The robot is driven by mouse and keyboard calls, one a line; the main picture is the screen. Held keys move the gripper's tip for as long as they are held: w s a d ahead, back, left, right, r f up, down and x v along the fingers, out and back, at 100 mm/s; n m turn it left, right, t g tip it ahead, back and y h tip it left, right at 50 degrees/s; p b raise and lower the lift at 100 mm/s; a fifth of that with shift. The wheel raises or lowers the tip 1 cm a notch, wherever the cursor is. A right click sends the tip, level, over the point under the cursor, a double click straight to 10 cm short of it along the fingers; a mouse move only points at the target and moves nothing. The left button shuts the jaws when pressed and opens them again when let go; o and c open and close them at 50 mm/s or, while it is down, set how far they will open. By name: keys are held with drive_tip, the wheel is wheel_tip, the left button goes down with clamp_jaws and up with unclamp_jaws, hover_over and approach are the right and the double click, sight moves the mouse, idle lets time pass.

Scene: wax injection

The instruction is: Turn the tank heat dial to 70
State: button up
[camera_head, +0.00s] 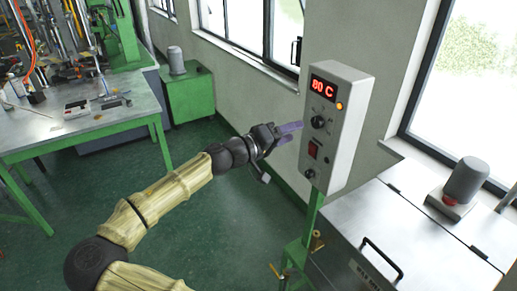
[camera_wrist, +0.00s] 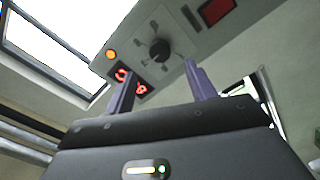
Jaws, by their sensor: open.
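The control box (camera_head: 345,150) is a white upright panel on a green post, with a red display (camera_head: 323,88) that reads 80 C. Below the display is the black heat dial (camera_head: 318,122); an amber lamp (camera_head: 339,106) glows beside it. My gripper (camera_head: 290,128) points at the box from the left, just short of its face. In the wrist view, the dial (camera_wrist: 159,50) shows beyond and between my two purple fingers (camera_wrist: 157,82), which are apart and empty. I see no contact with the dial. The display is partly hidden there by a finger.
A red switch (camera_head: 313,150) and a small black knob (camera_head: 310,173) sit lower on the box. A metal-topped tank (camera_head: 410,235) with a black handle stands at the lower right. A green-legged workbench (camera_head: 85,125) is at left. The floor between is open.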

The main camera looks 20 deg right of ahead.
drive_tip(key=s+a+b, duration=0.1)
drive_tip(key=a+b, duration=0.1)
drive_tip(key=a, duration=0.7)
drive_tip(key=shift+s+a, duration=0.15)
drive_tip(key=shift+a, duration=0.15)
